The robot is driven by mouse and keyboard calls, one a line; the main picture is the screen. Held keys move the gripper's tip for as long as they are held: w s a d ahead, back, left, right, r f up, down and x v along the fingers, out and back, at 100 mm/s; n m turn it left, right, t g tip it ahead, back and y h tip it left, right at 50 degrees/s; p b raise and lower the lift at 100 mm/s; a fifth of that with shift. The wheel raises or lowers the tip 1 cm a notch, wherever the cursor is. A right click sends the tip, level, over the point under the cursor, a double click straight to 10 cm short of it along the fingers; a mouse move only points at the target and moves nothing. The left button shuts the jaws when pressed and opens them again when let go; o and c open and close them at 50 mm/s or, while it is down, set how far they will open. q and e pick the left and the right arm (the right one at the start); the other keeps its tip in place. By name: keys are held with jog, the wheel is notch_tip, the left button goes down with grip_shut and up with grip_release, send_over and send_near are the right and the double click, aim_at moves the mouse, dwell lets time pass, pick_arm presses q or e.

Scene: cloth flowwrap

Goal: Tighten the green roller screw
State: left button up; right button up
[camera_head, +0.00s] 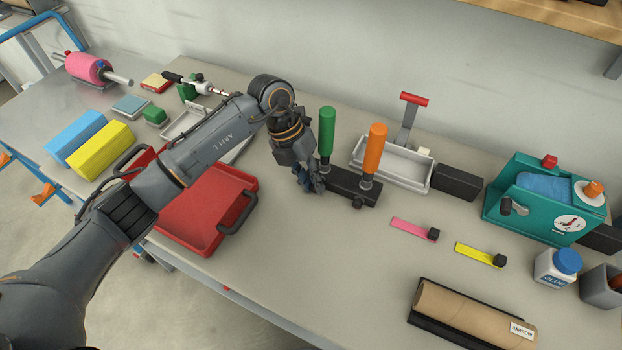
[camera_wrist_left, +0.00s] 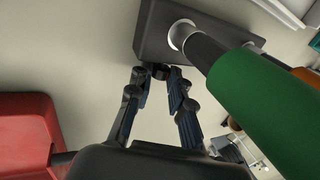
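The green roller (camera_head: 327,132) stands upright in the black block (camera_head: 340,184), beside the orange roller (camera_head: 375,148). In the left wrist view the green roller (camera_wrist_left: 262,105) rises at the right from the black block (camera_wrist_left: 165,32). The green roller screw (camera_wrist_left: 160,71) is a small dark knob on the block's near side. My left gripper (camera_head: 318,188) is low at the block's left end. In the left wrist view its fingertips (camera_wrist_left: 158,76) lie on both sides of the screw and look closed on it. In the head view the gripper hides this screw. My right gripper is not in view.
The orange roller's screw (camera_head: 358,204) sticks out from the block's front. A red tray (camera_head: 205,212) lies under my left arm. A white tray (camera_head: 393,163) stands behind the block. Pink (camera_head: 410,227) and yellow (camera_head: 476,254) strips lie to the right, with bare table around them.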

pick_arm(q)
grip_shut()
jog(key=shift+d+r+y, duration=0.1)
jog(key=shift+r+y, duration=0.05)
jog(key=shift+y, duration=0.25)
jog(key=shift+d+t+y, duration=0.2)
jog(key=shift+t+y, duration=0.3)
jog(key=shift+y, duration=0.4)
jog(key=o, duration=0.5)
grip_release()
jog(key=r, duration=0.4)
jog(key=a+r, duration=0.1)
jog(key=r, duration=0.6)
jog(key=shift+w+a+r, duration=0.2)
jog(key=shift+r, duration=0.2)
